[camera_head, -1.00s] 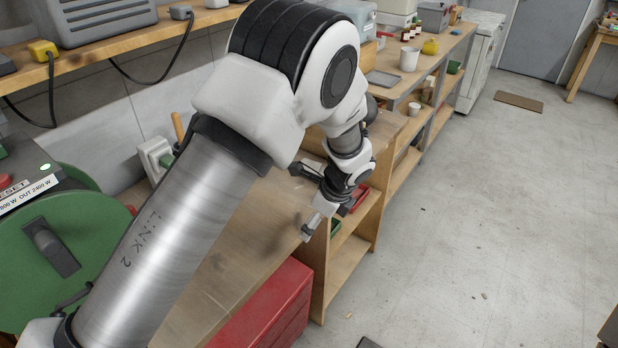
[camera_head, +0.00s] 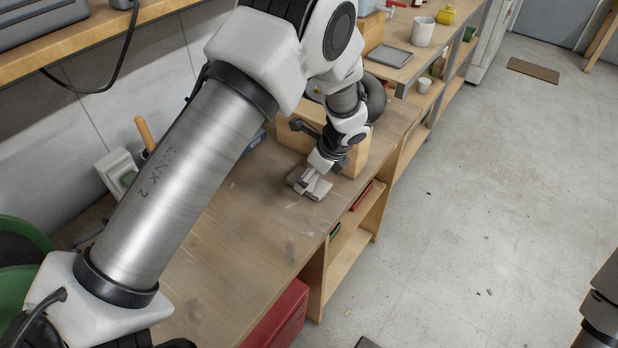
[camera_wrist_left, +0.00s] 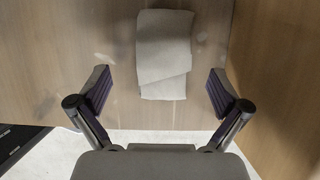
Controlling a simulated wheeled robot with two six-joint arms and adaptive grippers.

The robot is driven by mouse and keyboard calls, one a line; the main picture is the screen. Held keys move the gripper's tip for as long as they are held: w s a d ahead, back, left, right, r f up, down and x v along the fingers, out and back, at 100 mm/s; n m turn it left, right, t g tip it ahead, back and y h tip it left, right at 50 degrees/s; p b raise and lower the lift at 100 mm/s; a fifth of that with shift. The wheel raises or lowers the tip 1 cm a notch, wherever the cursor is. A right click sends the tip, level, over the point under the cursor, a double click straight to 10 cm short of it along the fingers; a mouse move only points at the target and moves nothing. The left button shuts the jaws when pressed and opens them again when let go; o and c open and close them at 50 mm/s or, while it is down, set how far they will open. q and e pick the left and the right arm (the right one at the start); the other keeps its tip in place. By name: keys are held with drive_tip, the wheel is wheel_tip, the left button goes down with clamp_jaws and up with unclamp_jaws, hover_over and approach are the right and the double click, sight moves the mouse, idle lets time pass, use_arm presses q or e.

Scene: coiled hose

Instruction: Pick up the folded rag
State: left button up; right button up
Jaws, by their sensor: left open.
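The folded rag (camera_wrist_left: 163,58) is a light grey, folded cloth lying flat on the wooden bench top. In the head view the rag (camera_head: 299,177) lies near the front edge of the bench, partly hidden by my left gripper (camera_head: 319,178). In the left wrist view my left gripper (camera_wrist_left: 160,93) is open, one finger on each side of the picture. The rag's near end lies between the two fingertips, with room on both sides. Nothing is held. I cannot tell the exact height of the fingertips above the bench.
A wooden block-like stand (camera_head: 357,157) rises just beyond the gripper. A wooden-handled tool (camera_head: 145,132) and a white-and-green item (camera_head: 117,170) are near the wall. A red box (camera_head: 279,318) sits below the bench edge. The bench top nearer me (camera_head: 235,245) is clear.

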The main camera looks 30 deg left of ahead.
use_arm(q)
drive_tip(key=f, duration=0.1)
drive_tip(key=w+a+f, duration=0.1)
drive_tip(key=shift+a+f, duration=0.15)
drive_tip(key=shift+f, duration=0.2)
drive_tip(key=shift+r, duration=0.15)
drive_tip(key=shift+s+r, duration=0.1)
drive_tip(key=shift+s, duration=0.1)
drive_tip(key=c, duration=0.5)
drive_tip(key=shift+d, duration=0.2)
drive_tip(key=c, duration=0.6)
drive_tip(key=shift+c, duration=0.2)
wheel_tip(320, 180, up, 10)
drive_tip(key=b, duration=0.1)
